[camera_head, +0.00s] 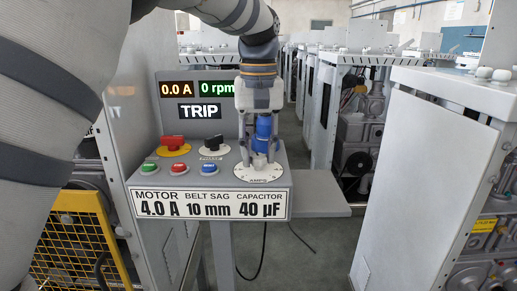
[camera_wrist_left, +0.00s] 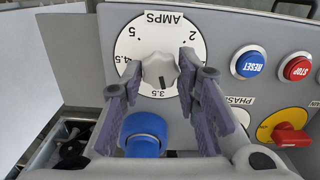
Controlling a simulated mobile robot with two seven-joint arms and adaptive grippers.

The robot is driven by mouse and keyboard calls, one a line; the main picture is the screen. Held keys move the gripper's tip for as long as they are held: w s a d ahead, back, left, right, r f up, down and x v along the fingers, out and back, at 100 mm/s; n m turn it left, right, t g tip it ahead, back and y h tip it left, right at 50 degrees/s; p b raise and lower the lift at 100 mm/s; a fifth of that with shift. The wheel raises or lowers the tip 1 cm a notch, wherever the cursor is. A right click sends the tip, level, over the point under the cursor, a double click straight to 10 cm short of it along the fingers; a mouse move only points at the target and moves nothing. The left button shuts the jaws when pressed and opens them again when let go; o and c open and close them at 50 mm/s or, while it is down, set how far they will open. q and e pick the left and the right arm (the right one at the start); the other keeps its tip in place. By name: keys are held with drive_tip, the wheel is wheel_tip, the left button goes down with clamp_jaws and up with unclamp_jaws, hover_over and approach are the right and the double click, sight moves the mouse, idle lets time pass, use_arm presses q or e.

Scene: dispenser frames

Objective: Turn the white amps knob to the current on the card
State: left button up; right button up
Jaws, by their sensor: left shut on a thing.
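The white amps knob (camera_wrist_left: 160,70) sits in the middle of a round white dial (camera_wrist_left: 140,27) marked AMPS. In the left wrist view the dial appears upside down, and the knob's dark mark points close to 3.5. My left gripper (camera_wrist_left: 159,71) is shut on the knob, one finger on each side. In the head view my left gripper (camera_head: 263,161) reaches down to the dial (camera_head: 274,175) and mostly hides the knob. The card (camera_head: 210,205) on the box front reads MOTOR 4.0 A, BELT SAG 10 mm and CAPACITOR 40 µF. My right gripper is not in view.
A blue cylinder (camera_head: 264,135) shows between my fingers, apparently behind the dial. Green, red and blue buttons and a red rotary switch (camera_head: 172,141) lie left of the dial. The displays read 0.0 A, 0 rpm and TRIP (camera_head: 200,111). A grey cabinet (camera_head: 420,180) stands right.

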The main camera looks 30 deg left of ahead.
use_arm(q)
drive_tip(key=m, duration=0.6)
drive_tip(key=shift+m, duration=0.3)
drive_tip(key=m, duration=0.5)
drive_tip(key=shift+m, duration=0.3)
drive_tip(key=o, duration=1.1)
drive_tip(key=shift+o, duration=0.3)
drive_tip(key=shift+r, duration=0.1)
